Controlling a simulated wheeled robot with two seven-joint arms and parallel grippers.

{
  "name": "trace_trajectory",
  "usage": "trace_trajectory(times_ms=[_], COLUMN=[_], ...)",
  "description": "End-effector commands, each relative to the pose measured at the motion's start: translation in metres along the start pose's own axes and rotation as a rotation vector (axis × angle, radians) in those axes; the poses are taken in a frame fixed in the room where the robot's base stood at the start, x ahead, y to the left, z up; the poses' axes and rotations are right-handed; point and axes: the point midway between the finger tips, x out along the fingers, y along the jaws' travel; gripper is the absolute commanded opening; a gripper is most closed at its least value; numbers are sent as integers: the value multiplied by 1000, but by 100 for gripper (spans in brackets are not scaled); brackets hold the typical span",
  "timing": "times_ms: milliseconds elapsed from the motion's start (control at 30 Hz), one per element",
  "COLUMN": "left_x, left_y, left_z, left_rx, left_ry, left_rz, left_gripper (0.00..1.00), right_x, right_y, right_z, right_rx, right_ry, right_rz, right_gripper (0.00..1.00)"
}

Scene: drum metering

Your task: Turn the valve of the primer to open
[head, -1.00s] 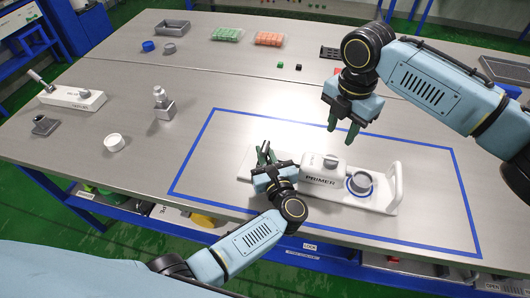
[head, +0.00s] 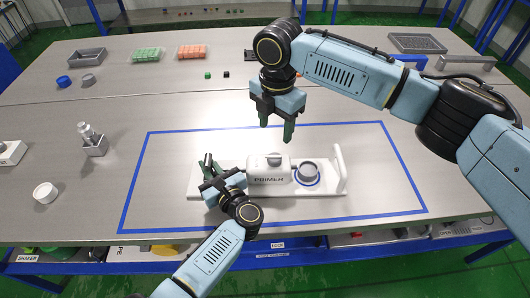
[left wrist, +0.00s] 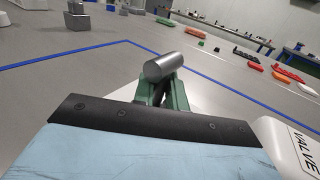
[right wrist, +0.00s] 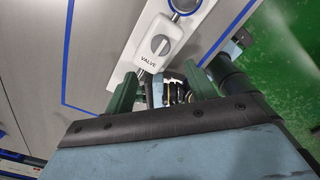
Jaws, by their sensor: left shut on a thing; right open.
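The primer (head: 268,172) is a white block with a grey valve knob (head: 274,159) on top, on a white base plate (head: 318,191) inside the blue-taped rectangle. In the right wrist view the knob (right wrist: 160,45) has a raised bar, and the label VALVE is beside it. My left gripper (head: 211,167) is at the left end of the base plate. In the left wrist view it is shut on a grey cylinder (left wrist: 163,67). My right gripper (head: 276,137) is open and empty, pointing down above and behind the knob, apart from it.
A grey round port (head: 307,172) with a blue ring and an upright white handle (head: 339,168) stand right of the primer. A small metal fixture (head: 92,140) and a white cap (head: 45,193) are at the left. The table's front edge is close.

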Motion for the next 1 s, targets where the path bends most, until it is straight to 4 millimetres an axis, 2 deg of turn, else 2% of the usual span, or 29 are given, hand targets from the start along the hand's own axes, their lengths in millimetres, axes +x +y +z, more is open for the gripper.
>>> trace_trajectory(times_ms=[1000], left_x=[0], left_y=[0], left_z=[0], left_rx=[1], left_ry=[1], left_rz=[0], left_gripper=[0], right_x=[-15], right_y=[3], right_z=[0], right_rx=[1994], right_ry=[3], right_rz=[6], right_gripper=[55])
